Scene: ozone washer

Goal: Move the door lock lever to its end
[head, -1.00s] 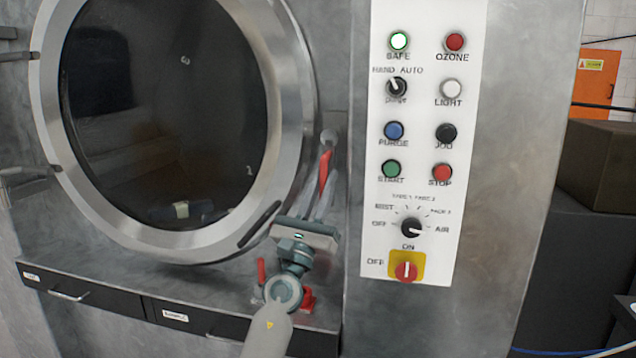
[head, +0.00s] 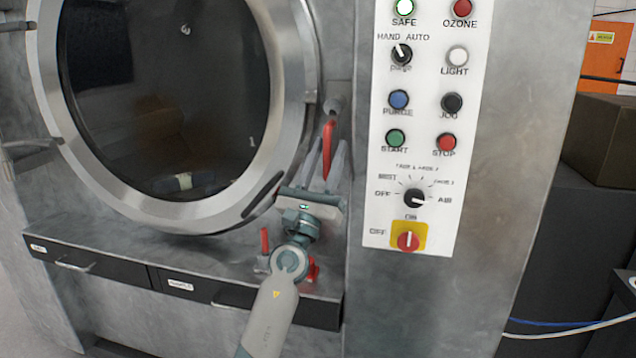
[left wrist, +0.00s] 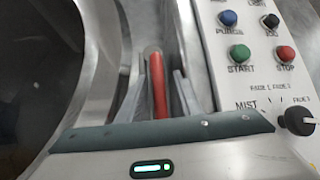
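The door lock lever (head: 328,152) is a red handle on a round grey pivot, right of the washer's round door. It points downward, nearly upright in the head view. My left gripper (head: 326,168) comes from below, with one finger on each side of the lever. In the left wrist view the red lever (left wrist: 158,88) stands between the two grey fingers (left wrist: 159,98). A gap shows left of it, and the right finger is closer; whether that finger touches it I cannot tell. The gripper looks open. My right gripper is not in view.
The round glass door (head: 165,95) with its metal ring is left of the lever. The control panel (head: 425,130) with buttons and knobs is close on the right. A ledge with dark drawers (head: 110,272) and small red valve handles (head: 265,240) lies below.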

